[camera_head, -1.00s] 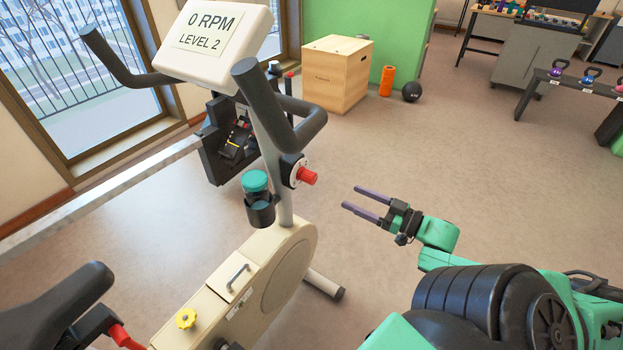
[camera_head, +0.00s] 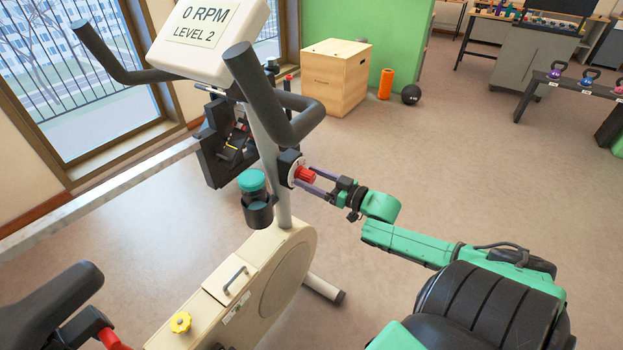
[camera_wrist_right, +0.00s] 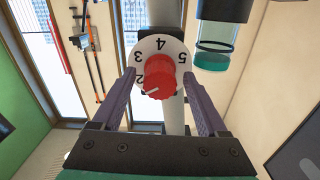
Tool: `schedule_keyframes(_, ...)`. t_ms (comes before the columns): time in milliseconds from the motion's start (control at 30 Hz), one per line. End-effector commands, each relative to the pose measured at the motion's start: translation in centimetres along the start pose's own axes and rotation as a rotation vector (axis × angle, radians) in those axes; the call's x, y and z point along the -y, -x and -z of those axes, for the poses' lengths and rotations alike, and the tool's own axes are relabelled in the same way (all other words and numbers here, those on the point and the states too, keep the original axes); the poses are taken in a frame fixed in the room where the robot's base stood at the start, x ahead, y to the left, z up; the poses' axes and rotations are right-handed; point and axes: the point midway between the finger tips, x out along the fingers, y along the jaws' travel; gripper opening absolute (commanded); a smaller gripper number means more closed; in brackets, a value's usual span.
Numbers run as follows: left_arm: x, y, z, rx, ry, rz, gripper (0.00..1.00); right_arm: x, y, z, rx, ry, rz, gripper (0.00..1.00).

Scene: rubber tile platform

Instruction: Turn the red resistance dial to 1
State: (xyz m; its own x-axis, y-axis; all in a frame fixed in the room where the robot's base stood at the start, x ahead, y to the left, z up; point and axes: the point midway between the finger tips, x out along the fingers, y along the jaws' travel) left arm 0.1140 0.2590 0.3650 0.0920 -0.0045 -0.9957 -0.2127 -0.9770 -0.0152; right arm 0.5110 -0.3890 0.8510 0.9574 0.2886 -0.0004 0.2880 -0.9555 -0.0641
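The red resistance dial (camera_head: 305,175) sits on the upright post of the exercise bike. In the right wrist view the red dial (camera_wrist_right: 158,78) stands in front of a white number plate (camera_wrist_right: 160,45) showing 2, 3, 4 and 5; its white pointer line is toward the 2. The bike's display (camera_head: 208,30) reads 0 RPM, LEVEL 2. My right gripper (camera_head: 312,181) is open, with its two purple fingers on either side of the dial. In the right wrist view a gap shows between the fingers (camera_wrist_right: 165,95) and the dial. My left gripper is out of view.
A jar with a teal lid (camera_head: 251,181) sits in a holder on the post, close to the dial. The black handlebar (camera_head: 270,100) is above the dial. A wooden box (camera_head: 335,80) stands behind.

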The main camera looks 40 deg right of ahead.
Motion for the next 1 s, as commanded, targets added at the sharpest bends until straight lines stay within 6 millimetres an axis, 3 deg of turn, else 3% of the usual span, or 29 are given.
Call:
schedule_keyframes(33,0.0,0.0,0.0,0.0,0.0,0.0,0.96,0.0,0.0,0.0,0.0,0.0,0.0,0.57)
schedule_keyframes(133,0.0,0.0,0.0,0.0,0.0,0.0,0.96,0.0,0.0,0.0,0.0,0.0,0.0,0.19)
schedule_keyframes(200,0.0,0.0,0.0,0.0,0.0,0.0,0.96,0.0,0.0,0.0,0.0,0.0,0.0,0.0)
schedule_keyframes(633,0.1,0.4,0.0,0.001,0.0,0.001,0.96,0.0,0.1,0.1,-0.001,0.071,0.0,0.0)
schedule_keyframes(1000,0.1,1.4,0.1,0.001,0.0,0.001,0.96,0.0,0.1,0.1,0.0,0.346,-0.001,0.0)
